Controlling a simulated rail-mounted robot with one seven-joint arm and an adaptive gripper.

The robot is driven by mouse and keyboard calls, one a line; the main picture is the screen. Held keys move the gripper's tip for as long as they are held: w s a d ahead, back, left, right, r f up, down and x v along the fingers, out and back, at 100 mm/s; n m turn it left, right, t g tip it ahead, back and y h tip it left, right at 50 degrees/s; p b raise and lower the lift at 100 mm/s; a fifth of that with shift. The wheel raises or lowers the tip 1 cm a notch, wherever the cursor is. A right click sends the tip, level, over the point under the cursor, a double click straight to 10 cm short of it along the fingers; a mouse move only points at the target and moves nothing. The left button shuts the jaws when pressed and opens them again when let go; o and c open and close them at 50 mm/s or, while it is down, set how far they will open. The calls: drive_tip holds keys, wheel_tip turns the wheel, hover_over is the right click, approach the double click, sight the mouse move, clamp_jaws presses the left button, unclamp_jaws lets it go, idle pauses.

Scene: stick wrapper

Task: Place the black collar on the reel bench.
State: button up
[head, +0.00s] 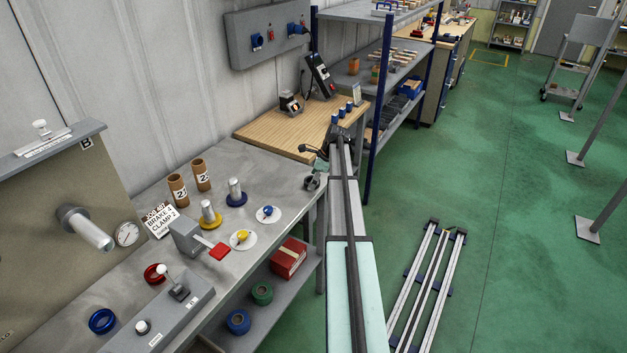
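The grey metal bench (255,168) runs along the wall at left and carries reel parts; I take it as the reel bench. My gripper (313,170) is small and dark in the head view, at the bench's far right edge, beside the wooden worktop. A small dark rounded piece (312,183) shows at its lower end. I cannot tell whether this is the black collar or part of the gripper, nor whether the fingers are open or shut. No other black collar is clearly visible on the bench.
The bench carries brown tubes (178,190), yellow-based (209,215) and blue-based (235,193) posts, white discs (243,239), a red-handled clamp (217,251) and red (155,273) and blue (102,321) rings. A wooden worktop (275,130) adjoins. Bare bench top lies near my gripper.

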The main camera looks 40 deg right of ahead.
drive_tip(key=shift+r, duration=0.15)
drive_tip(key=b+v, duration=0.3)
drive_tip(key=v, duration=0.9)
drive_tip(key=shift+b, duration=0.35)
